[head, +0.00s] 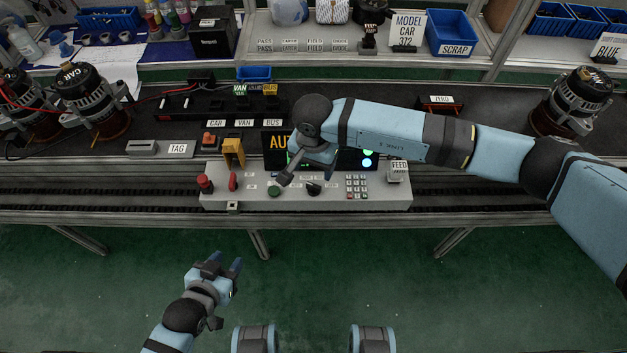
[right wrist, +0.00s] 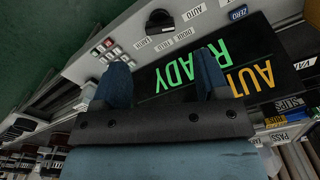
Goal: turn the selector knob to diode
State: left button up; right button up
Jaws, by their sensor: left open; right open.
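The control panel (head: 235,193) is a grey box on the line's front edge. A small black knob (head: 313,188) is on its top, left of the keypad; the black knob also shows in the right wrist view (right wrist: 158,19), beyond my fingertips. Small labels surround it, but I cannot tell its setting. My right gripper (right wrist: 163,62) is open and empty above the panel, apart from the knob; my arm partly hides it in the head view. My left gripper (head: 226,264) is open and empty over the floor, away from the panel.
The display (right wrist: 210,65) reads AUTO READY. A keypad (head: 356,186), green button (head: 273,191) and red emergency button (head: 204,182) are on the panel. A yellow block (head: 233,151) stands behind it. Alternators (head: 92,95) stand left. The floor in front is clear.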

aim_at(314, 185)
notch_tip(314, 185, down, 8)
jog(key=shift+r+p, duration=0.1)
jog(key=shift+p, duration=0.2)
jog(key=shift+c, duration=0.5)
jog(key=c, duration=0.8)
